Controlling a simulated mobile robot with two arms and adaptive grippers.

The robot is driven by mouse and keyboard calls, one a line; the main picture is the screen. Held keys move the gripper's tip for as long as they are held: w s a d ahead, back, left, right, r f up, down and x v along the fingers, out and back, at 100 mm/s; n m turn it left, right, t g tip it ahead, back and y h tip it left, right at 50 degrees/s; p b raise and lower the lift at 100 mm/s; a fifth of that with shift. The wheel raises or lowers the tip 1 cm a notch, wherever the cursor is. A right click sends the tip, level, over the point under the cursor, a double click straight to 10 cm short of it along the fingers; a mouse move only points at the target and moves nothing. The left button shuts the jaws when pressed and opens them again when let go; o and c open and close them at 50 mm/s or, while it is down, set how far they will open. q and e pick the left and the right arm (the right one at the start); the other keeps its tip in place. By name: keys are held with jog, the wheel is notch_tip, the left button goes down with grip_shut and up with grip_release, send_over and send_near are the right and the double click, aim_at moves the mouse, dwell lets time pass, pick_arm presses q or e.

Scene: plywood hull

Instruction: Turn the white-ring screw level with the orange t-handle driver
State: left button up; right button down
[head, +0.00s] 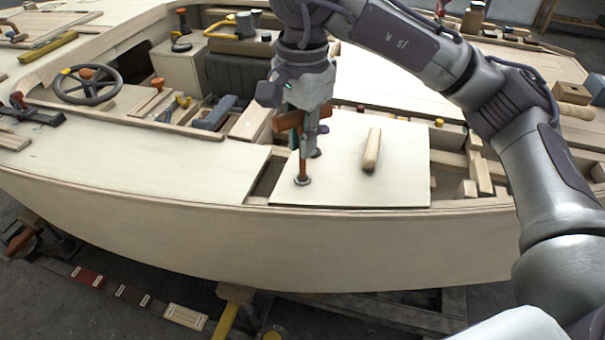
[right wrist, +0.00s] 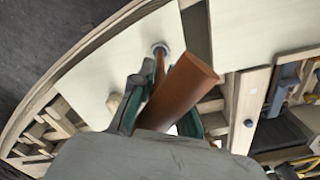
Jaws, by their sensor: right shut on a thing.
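The orange t-handle driver (head: 290,121) is held by my right gripper (head: 303,138), which is shut on it. The driver's orange shaft points down, and its tip meets a ringed screw (head: 303,181) near the front left corner of the pale plywood panel (head: 400,190). I cannot tell how deep the tip sits or how the screw is turned. In the right wrist view the orange handle (right wrist: 182,92) lies between the dark green fingers, with the ringed screw (right wrist: 160,47) beyond it. My left gripper is not in view.
A wooden peg-like handle (head: 372,150) lies on the panel right of the driver. Open framed gaps flank the panel. The steering wheel (head: 88,86), a blue tool (head: 215,112) and other tools lie left. The left deck (head: 130,165) is largely clear.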

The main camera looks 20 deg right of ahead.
jog(key=shift+r, duration=0.35)
jog(key=shift+n, duration=0.8)
jog(key=n, duration=0.4)
jog(key=shift+n, duration=0.3)
jog(key=n, duration=0.5)
jog(key=shift+n, duration=0.4)
jog(key=n, duration=0.3)
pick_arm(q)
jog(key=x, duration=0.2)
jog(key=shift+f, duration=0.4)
